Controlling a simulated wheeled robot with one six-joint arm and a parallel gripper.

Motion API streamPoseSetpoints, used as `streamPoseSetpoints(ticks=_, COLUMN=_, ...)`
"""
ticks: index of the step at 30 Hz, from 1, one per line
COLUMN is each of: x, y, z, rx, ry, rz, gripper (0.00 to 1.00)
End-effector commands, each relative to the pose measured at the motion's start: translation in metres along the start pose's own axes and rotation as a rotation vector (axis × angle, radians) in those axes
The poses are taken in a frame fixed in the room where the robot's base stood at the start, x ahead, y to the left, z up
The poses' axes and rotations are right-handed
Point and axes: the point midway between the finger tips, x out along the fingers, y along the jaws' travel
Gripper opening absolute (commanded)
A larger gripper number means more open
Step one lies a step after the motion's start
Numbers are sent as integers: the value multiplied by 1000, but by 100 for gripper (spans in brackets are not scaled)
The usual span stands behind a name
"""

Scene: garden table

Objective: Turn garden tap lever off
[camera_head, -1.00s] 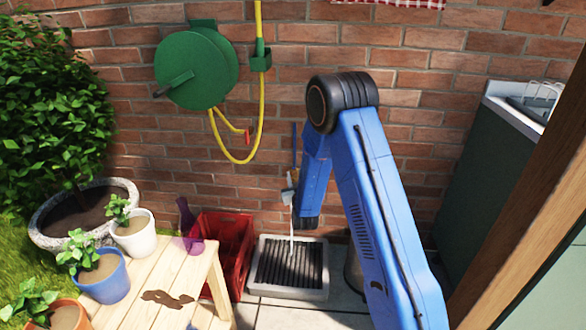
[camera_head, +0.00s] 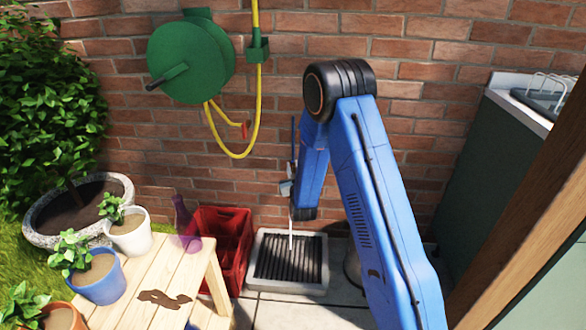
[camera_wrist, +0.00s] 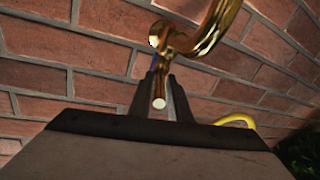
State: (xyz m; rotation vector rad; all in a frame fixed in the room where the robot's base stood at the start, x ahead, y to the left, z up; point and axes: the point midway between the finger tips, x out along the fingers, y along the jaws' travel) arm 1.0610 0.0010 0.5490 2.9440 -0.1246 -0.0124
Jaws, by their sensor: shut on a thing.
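In the wrist view, the brass garden tap (camera_wrist: 205,42) curves out at the top against the brick wall. Its lever (camera_wrist: 159,103) has a round end pointing toward the camera and lies between the two dark fingers of my gripper (camera_wrist: 163,100). My gripper is shut on the lever. In the head view, my blue arm hides most of the tap and the gripper. A thin white stream of water (camera_head: 291,230) falls below that spot onto the drain grate (camera_head: 268,262).
A red crate (camera_head: 207,225) and a wooden table (camera_head: 195,270) with potted plants and a purple bottle (camera_head: 184,220) stand left of the drain. A green hose reel (camera_head: 190,62) with a yellow hose hangs on the wall. A green cabinet (camera_head: 500,160) stands at right.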

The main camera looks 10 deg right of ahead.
Motion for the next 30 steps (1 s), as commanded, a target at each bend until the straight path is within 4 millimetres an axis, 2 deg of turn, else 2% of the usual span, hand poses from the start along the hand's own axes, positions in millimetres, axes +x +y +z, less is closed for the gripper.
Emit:
streamPoseSetpoints(ticks=15, x=3, y=-7, z=-2, rx=1, ry=-32, rz=175, gripper=0)
streamPoseSetpoints(ticks=28, x=3, y=-6, z=-2, rx=1, ry=-36, rz=199, gripper=0)
streamPoseSetpoints(ticks=29, x=3, y=-6, z=-3, rx=1, ry=-36, rz=199, gripper=24)
streamPoseSetpoints(ticks=30, x=3, y=-6, z=-2, rx=1, ry=-36, rz=199, gripper=29)
